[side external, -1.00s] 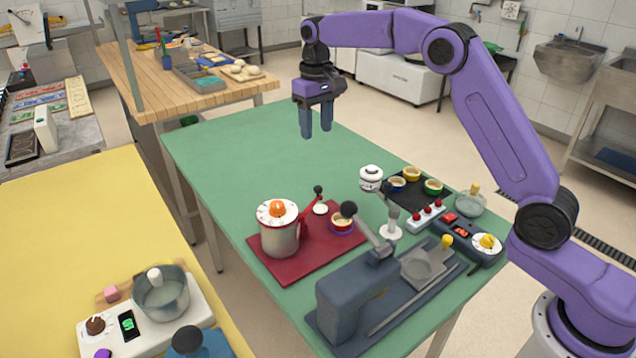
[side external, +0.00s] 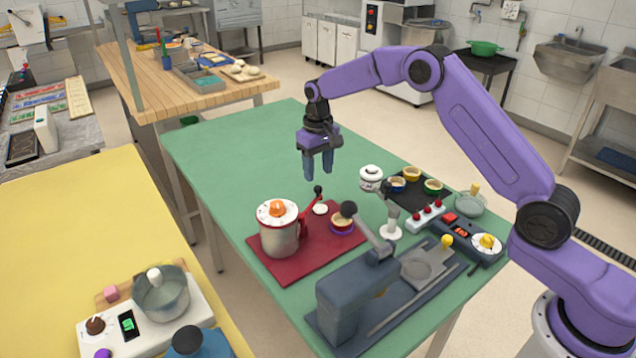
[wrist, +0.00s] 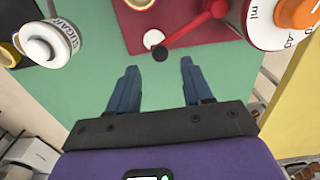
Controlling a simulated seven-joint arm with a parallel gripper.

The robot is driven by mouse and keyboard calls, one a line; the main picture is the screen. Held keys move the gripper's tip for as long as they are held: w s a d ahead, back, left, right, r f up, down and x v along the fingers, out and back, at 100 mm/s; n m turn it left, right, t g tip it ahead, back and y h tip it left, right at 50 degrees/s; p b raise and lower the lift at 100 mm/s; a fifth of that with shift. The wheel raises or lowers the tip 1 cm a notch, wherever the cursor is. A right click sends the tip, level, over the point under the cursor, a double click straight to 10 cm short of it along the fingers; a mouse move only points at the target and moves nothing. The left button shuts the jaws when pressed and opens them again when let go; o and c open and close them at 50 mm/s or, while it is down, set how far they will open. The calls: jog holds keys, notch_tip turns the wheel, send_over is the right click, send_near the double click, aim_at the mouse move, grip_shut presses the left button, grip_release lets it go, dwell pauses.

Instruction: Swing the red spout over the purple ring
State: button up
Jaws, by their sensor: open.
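The red spout (side external: 309,208) leans up from the side of a grey pot (side external: 281,238) with a white dial and orange knob, and ends in a black ball. In the wrist view the spout (wrist: 190,28) points towards my fingers, its ball just beyond them. The purple ring (side external: 342,229) sits around the base of a small cup on the red board (side external: 300,266), right of the spout; a bit of it may show at the wrist view's top edge. My gripper (side external: 319,176) is open and empty, pointing down, above and apart from the spout's ball.
A white disc (side external: 320,209) lies between spout and cup. A white sugar jar (side external: 371,178) and several small bowls stand to the right. A grey lever press (side external: 350,300) stands in front. The green table (side external: 240,150) is clear at the back left.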

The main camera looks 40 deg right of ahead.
aim_at(318, 187)
jog(key=shift+f, duration=2.5)
grip_shut()
